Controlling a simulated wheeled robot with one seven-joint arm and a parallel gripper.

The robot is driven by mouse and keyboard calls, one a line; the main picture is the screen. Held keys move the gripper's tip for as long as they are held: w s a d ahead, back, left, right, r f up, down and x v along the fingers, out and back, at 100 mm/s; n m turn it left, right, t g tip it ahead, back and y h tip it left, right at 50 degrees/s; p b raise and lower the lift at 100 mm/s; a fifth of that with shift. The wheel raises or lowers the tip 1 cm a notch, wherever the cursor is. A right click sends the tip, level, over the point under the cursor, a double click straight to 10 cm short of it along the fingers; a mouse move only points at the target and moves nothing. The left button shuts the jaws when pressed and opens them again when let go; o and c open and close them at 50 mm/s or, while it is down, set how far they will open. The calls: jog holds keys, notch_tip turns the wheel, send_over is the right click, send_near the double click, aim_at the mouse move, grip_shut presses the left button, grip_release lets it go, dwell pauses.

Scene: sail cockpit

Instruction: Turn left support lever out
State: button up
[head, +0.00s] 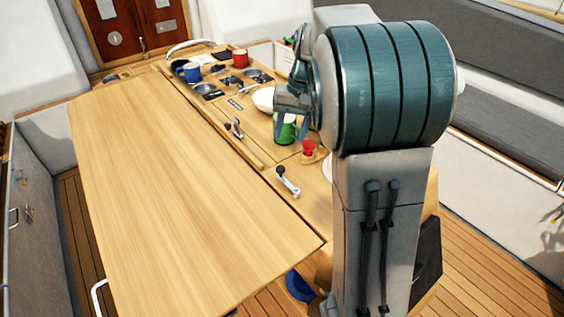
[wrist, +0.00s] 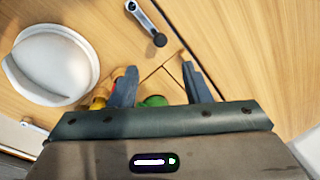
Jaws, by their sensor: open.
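A lever with a pale arm and a dark knob (head: 287,180) lies on the table near its front right part in the head view. A second, darker lever (head: 235,127) sits farther back. Neither is marked, so I cannot tell by label which is the left support lever. The wrist view shows one lever (wrist: 147,22) at the top, pale arm and dark knob, just ahead of my gripper (wrist: 158,65). My gripper's fingers are apart, with nothing held between them, and do not touch the lever. In the head view my arm hides part of the gripper.
A green mug (head: 287,130) and a small red item (head: 309,147) stand close to my gripper. A white round dish (wrist: 48,65) lies left in the wrist view. A blue mug (head: 190,72) and red mug (head: 240,58) stand at the back. The left table leaf (head: 170,180) is clear.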

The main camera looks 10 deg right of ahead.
aim_at(281, 166)
jog(key=f, duration=0.3)
jog(key=a+f, duration=0.1)
jog(key=f, duration=0.3)
jog(key=a+f+p, duration=0.1)
jog(key=f, duration=0.3)
jog(key=shift+w+a, duration=0.1)
jog(key=shift+w, duration=0.1)
grip_shut()
